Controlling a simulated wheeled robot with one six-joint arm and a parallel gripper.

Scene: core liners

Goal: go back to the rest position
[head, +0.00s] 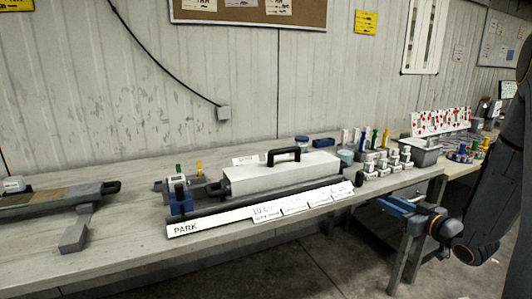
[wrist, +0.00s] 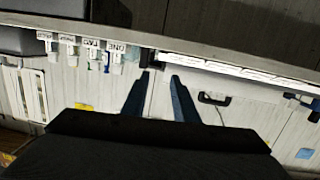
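My gripper (wrist: 160,77) shows in the wrist view with its two dark blue fingers apart and nothing between them. The wrist view looks turned over, with the bench edge across the top. In the head view my dark arm comes down the right edge, and the blue-fingered gripper (head: 394,207) is by the front edge of the bench (head: 125,232), pointing left. I cannot tell from these views whether it touches the bench.
A long white box (head: 285,176) with a black handle stands on the bench behind a labelled strip reading PARK (head: 210,225). Several small white labelled holders (head: 386,163) stand to its right, near a grey bin (head: 425,152). The floor before the bench (head: 320,270) looks clear.

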